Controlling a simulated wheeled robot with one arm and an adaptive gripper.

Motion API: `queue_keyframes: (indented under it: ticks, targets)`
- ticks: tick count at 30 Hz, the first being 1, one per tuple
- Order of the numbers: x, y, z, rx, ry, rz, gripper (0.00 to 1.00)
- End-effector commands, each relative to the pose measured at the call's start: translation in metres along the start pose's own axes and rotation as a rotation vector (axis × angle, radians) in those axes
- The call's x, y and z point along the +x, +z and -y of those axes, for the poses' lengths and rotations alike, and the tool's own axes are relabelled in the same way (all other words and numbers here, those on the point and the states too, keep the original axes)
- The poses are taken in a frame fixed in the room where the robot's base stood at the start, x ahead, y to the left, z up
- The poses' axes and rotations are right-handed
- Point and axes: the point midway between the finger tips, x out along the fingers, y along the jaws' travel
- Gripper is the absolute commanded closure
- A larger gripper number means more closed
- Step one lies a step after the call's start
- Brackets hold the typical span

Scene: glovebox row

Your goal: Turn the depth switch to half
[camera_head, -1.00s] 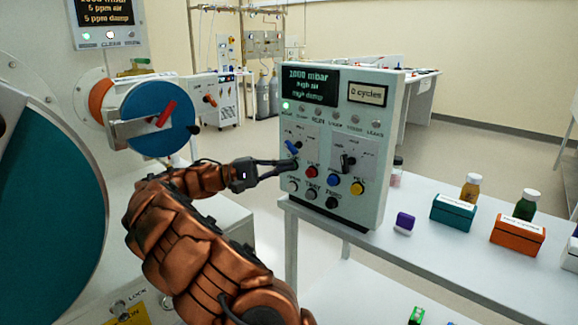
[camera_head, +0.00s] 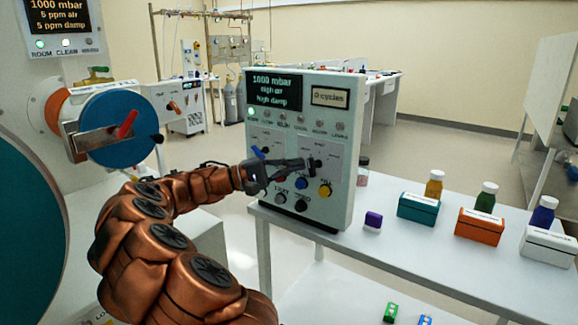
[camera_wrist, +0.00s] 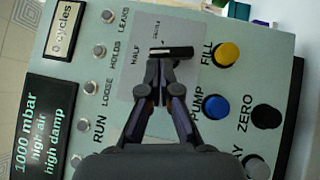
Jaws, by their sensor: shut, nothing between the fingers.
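The depth switch (camera_wrist: 180,51) is a black bar knob on the control panel (camera_head: 340,195), on a pale plate. The word HALF is printed beside it in the wrist view, with a second, blurred label nearby. The knob's bar lies roughly level across the wrist picture, not clearly in line with HALF. My gripper (camera_wrist: 164,64) is shut and empty, its fingertips right at the knob's near side. I cannot tell whether they touch it. In the head view my gripper (camera_head: 306,163) partly covers the panel's switches.
A blue-handled switch (camera_head: 259,152) is left of my gripper. Blue PUMP (camera_wrist: 215,106) and yellow FILL (camera_wrist: 228,53) buttons are close by. The panel's screen (camera_head: 274,90) reads 1000 mbar, high air, high damp. Boxes and bottles, including a teal box (camera_head: 418,209), stand right of the panel.

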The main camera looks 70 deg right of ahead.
Motion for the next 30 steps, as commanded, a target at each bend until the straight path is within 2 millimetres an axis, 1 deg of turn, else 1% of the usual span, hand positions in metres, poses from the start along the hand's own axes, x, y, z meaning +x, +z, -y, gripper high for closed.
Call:
queue_keyframes:
  ticks: [12, 23, 30]
  targets:
    - [0.0011, 0.0010, -0.0001, 0.009, -0.009, 0.000, 1.00]
    - [0.0092, 0.0089, -0.0040, 0.148, -0.150, 0.001, 1.00]
    - [0.0101, 0.0095, -0.0044, 0.160, -0.164, 0.004, 1.00]
